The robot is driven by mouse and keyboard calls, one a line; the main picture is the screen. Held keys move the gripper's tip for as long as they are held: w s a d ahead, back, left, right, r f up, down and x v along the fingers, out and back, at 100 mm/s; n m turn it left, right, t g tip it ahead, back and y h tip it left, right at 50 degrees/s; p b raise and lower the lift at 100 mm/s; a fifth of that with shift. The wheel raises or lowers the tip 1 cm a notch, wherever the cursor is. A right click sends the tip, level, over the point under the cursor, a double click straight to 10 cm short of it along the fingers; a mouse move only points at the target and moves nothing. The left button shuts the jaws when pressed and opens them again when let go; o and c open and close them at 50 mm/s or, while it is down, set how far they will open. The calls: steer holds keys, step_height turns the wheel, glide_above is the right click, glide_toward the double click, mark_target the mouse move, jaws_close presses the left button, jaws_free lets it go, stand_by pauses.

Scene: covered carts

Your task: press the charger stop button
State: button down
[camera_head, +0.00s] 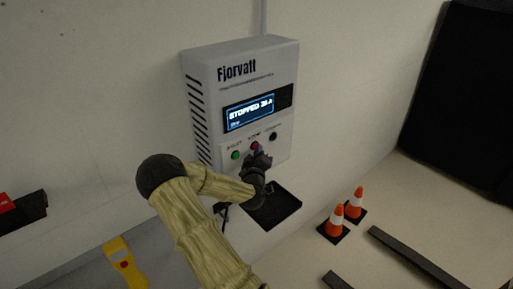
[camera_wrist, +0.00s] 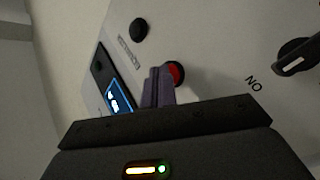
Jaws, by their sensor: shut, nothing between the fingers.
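The charger box (camera_head: 203,62), light grey and marked "Fjorvatt", hangs on the wall in the head view. Its lit display (camera_head: 250,112) reads "STOPPED". Below it are a green button (camera_head: 236,155), the red stop button (camera_head: 255,146) and a dark knob (camera_head: 273,136). My gripper (camera_head: 257,155) is at the panel just below the red button. In the wrist view my closed fingers (camera_wrist: 158,86) are right beside the red button (camera_wrist: 177,73) and partly cover it. Whether they touch it I cannot tell. The display also shows in the wrist view (camera_wrist: 117,97).
A black shelf or holder (camera_head: 277,208) lies below the charger. Two orange-and-white cones (camera_head: 335,217) stand on the floor to the right, near dark bars (camera_head: 412,258). A yellow object (camera_head: 121,257) and a red-and-black item (camera_head: 22,207) are at left.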

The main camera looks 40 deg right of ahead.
steer(key=shift+s, duration=0.85)
steer(key=shift+s+b, duration=0.1)
steer(key=shift+b, duration=0.2)
steer(key=s, duration=0.3)
steer(key=s+b, duration=0.1)
steer(key=shift+s+d, duration=0.25)
steer(key=shift+s, duration=0.15)
stand_by(0.4)
